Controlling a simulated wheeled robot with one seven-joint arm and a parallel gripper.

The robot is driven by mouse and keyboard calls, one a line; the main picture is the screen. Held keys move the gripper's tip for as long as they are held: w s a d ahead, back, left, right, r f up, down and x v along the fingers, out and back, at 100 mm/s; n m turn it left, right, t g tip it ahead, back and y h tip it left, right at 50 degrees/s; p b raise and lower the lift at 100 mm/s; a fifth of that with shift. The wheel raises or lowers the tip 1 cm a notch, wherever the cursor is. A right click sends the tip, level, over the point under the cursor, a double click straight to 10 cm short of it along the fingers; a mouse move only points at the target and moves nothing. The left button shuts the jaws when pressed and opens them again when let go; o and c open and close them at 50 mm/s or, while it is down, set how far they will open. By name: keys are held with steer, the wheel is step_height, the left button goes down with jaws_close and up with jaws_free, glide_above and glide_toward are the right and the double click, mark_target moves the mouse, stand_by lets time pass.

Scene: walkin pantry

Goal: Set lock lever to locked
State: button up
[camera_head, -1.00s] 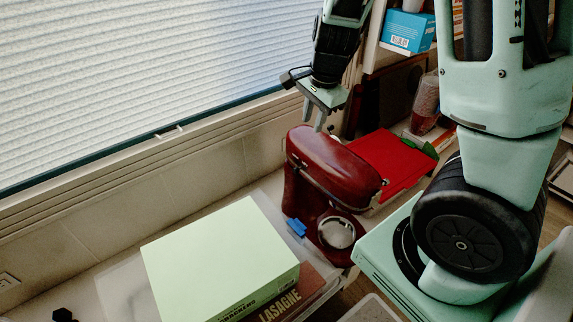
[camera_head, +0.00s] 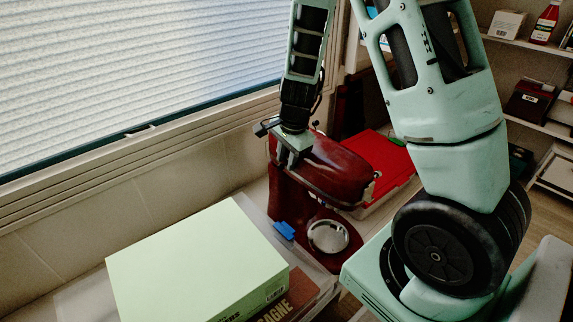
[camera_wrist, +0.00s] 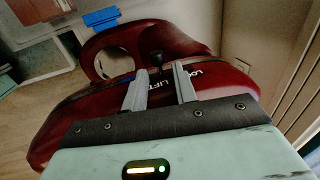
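The dark red stand mixer (camera_head: 325,170) stands on the counter, its silver bowl plate (camera_head: 328,237) in front. In the wrist view its red body (camera_wrist: 95,100) lies under my gripper. In the head view my gripper (camera_head: 290,160) is at the mixer's near side, hiding the lever.
A pale green crackers box (camera_head: 200,265) and a brown lasagne box (camera_head: 290,300) lie left of the mixer. A blue object (camera_head: 285,230) is beside its base. A red item (camera_head: 380,160) lies behind it. The window blind (camera_head: 130,70) and wall are close on the left.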

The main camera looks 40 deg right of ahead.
steer(key=shift+f, duration=0.25)
jaws_close()
